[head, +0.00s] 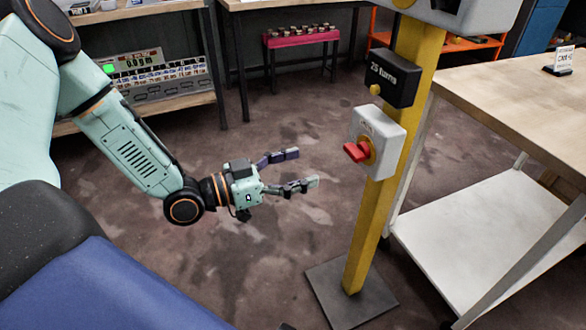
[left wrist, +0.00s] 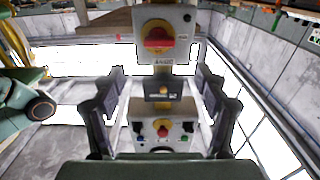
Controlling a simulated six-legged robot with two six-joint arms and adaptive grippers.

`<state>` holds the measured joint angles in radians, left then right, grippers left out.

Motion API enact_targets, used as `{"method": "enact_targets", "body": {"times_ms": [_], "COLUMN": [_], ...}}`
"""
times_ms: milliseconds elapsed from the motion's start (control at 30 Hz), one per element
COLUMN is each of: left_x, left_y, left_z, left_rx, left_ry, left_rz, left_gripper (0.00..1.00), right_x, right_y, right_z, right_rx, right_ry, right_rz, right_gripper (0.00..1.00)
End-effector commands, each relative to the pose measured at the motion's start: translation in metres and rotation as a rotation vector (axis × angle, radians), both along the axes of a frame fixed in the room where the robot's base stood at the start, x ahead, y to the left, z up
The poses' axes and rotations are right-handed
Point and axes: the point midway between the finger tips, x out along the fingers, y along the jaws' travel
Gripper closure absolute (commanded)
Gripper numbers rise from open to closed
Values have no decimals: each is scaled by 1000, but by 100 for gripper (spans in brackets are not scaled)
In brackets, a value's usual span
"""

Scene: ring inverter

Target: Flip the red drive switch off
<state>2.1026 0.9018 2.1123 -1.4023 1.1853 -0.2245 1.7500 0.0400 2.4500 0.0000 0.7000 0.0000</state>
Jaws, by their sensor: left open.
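The red drive switch (head: 358,151) is a red handle on a yellow disc. It sits on a pale grey box (head: 388,133) on the yellow post (head: 371,215). The handle lies about horizontal in both views; it also shows at the top of the left wrist view (left wrist: 158,39). My left gripper (head: 302,168) is open and empty, left of the switch and slightly lower, apart from it. In the left wrist view its fingers (left wrist: 160,82) stand either side of the post's boxes, with the switch beyond and between them. My right gripper is not in view.
A black "25 turns" box (head: 393,79) with a yellow knob is just above the switch box. A panel with knobs shows in the left wrist view (left wrist: 162,132). A wooden-topped table (head: 510,95) with a white lower shelf stands at right. Floor around the gripper is clear.

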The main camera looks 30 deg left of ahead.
Motion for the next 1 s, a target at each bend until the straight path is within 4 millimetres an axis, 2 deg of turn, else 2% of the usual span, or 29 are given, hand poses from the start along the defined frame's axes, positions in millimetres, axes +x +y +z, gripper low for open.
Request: {"method": "enact_targets", "body": {"times_ms": [233,800,933,1000], "left_x": [-7,-8,-3,0], "left_y": [4,4,13,19], "left_z": [1,0,-14,-27], "left_rx": [-1,-4,-26,-53], "left_ry": [-3,2,99,195], "left_rz": [-1,-2,56,121], "left_gripper": [26,26,26,26], "right_x": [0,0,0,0], "right_y": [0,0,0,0], "right_z": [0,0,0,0], "right_rx": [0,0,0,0], "right_ry": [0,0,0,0], "right_rz": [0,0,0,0], "right_gripper": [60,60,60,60]}}
